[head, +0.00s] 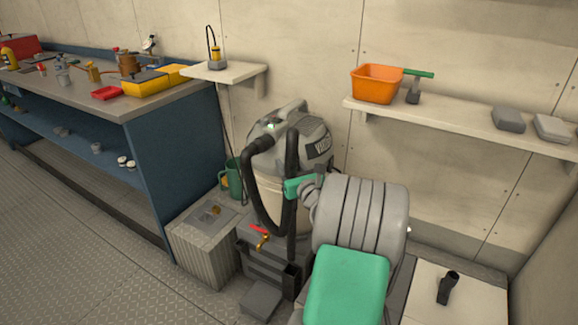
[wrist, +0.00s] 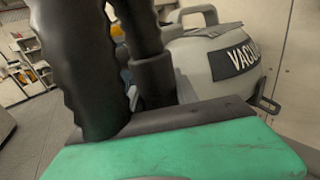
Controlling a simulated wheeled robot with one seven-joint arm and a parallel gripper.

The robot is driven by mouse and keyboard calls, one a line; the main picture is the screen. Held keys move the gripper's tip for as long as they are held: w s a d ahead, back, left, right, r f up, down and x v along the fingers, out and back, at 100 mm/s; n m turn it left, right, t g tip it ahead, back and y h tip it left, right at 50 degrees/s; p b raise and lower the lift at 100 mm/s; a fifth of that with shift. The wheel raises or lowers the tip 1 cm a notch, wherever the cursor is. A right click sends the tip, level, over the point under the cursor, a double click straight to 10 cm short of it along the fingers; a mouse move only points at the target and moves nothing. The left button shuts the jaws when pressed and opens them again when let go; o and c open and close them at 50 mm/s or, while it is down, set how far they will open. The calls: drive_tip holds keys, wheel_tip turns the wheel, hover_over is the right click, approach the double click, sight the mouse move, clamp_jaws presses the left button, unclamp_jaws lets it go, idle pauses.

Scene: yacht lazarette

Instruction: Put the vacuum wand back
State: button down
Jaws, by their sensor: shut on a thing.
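The vacuum (head: 318,128), grey with a black label, stands against the back wall; its label side shows in the wrist view (wrist: 222,58). My gripper (head: 293,187) is shut on the black vacuum wand (head: 291,220), which is upright in front of the vacuum. In the wrist view, the wand (wrist: 152,75) stands behind the green jaw (wrist: 190,150), beside the thick ribbed hose (wrist: 82,65). The hose (head: 257,190) loops down from the vacuum's top. The wand's lower end is by a dark grey holder box (head: 265,262); whether it is inside cannot be told.
A ribbed grey bin (head: 203,250), a brass tap with red handle (head: 262,238) and a green jug (head: 232,178) are close left. A workbench (head: 165,95) is farther left. A shelf (head: 460,123) holds an orange tub (head: 377,83). A black nozzle (head: 448,288) is at lower right.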

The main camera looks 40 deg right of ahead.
wheel_tip(320, 180, down, 22)
drive_tip(key=b, duration=1.5)
drive_tip(key=shift+r, duration=0.1)
drive_tip(key=shift+s+f+b, duration=0.1)
drive_tip(key=shift+f+b, duration=0.75)
drive_tip(key=shift+f, duration=0.45)
drive_tip(key=shift+p, duration=0.4)
